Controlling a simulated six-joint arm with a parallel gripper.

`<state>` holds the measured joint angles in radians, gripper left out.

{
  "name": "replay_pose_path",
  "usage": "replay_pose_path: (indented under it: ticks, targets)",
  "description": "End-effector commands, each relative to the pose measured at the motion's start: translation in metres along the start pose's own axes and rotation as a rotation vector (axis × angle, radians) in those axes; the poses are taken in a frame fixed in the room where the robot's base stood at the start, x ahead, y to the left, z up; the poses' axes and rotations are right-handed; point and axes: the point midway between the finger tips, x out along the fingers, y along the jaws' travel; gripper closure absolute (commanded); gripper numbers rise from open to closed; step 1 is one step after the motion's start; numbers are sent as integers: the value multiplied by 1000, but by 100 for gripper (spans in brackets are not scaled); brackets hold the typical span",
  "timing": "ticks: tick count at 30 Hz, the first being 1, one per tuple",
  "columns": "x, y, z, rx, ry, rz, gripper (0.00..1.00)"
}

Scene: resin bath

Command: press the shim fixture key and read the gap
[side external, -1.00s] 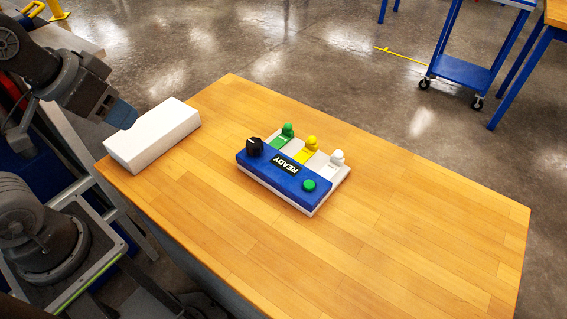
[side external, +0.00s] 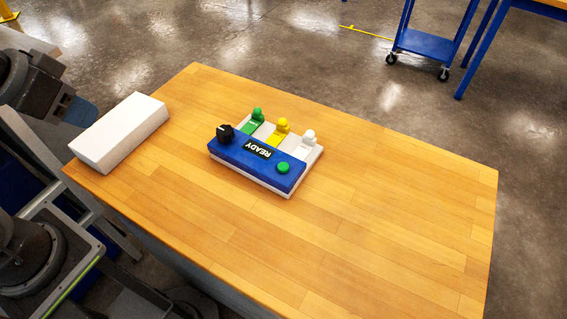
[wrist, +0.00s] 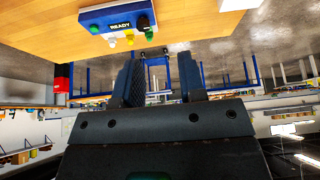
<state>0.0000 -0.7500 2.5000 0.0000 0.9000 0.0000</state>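The blue-topped device (side external: 258,152) sits on the wooden bench with a black display (side external: 258,148) reading READY. A black knob (side external: 225,133) is at its left and a round green button (side external: 283,167) at its right. Along its back edge stand a green key (side external: 257,116), a yellow key (side external: 282,127) and a white key (side external: 308,138); their labels are too small to read. The device also shows in the wrist view (wrist: 118,15). My gripper (wrist: 160,75) is open and empty in the wrist view, apart from the device. In the side view it is partly hidden at the far left.
A white block (side external: 120,132) lies on the bench's left end, between my arm and the device. The wooden bench top (side external: 390,215) is clear right of and in front of the device. A blue cart (side external: 425,45) stands on the floor behind.

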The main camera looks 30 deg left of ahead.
Motion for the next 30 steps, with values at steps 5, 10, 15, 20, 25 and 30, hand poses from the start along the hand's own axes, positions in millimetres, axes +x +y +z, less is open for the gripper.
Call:
replay_pose_path:
  ticks: [5,10,15,20,25,30]
  targets:
    - [0,0,0,0,0,0,80]
    - [0,0,0,0,0,0,97]
    - [0,0,0,0,0,0,100]
    - [0,0,0,0,0,0,100]
    - [0,0,0,0,0,0,100]
    - [0,0,0,0,0,0,100]
